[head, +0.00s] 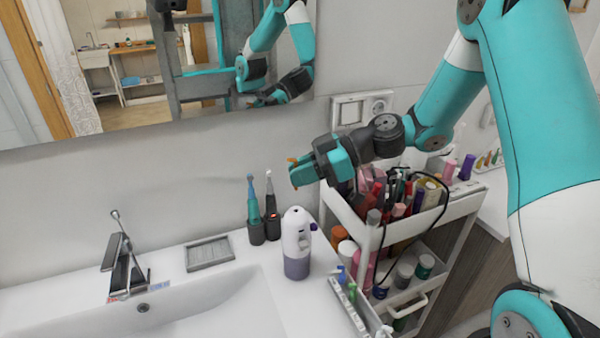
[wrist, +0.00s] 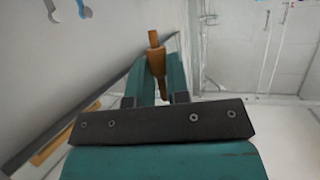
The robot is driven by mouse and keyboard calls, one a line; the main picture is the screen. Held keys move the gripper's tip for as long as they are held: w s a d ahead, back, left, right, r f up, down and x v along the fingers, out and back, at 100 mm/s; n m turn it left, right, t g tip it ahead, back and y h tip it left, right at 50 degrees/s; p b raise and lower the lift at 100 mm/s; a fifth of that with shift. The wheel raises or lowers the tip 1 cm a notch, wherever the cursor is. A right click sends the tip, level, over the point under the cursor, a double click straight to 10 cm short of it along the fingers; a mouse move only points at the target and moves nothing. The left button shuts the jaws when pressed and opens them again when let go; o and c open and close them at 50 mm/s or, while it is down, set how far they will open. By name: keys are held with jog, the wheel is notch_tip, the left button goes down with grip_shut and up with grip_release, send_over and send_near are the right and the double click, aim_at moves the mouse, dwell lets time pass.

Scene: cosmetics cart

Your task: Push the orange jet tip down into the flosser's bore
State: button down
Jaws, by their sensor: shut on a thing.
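My gripper (head: 291,174) is shut on the orange jet tip (wrist: 156,57). In the wrist view the tip sits between the two teal fingers, its narrow part pointing toward the bottom of the picture. In the head view only a little of the orange shows at the fingertips. The flosser (head: 297,243) is white with a grey-purple lower part and stands upright on the counter beside the sink. Its top with a small dark spot faces up, below my gripper and apart from it. The inside of the bore cannot be made out.
Two electric toothbrushes (head: 254,211) stand left of the flosser near the wall. A soap dish (head: 208,252), a faucet (head: 124,258) and the sink lie further left. A crowded cosmetics cart (head: 459,208) with a black cable stands right, under my arm. A small rack (head: 345,300) is at the counter edge.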

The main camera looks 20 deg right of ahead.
jog(key=b, duration=0.4)
send_over(301, 210)
jog(key=shift+f, duration=2.15)
jog(key=shift+b, duration=0.75)
jog(key=shift+f+b, duration=1.25)
jog(key=shift+b, duration=0.1)
jog(key=c, duration=1)
grip_release()
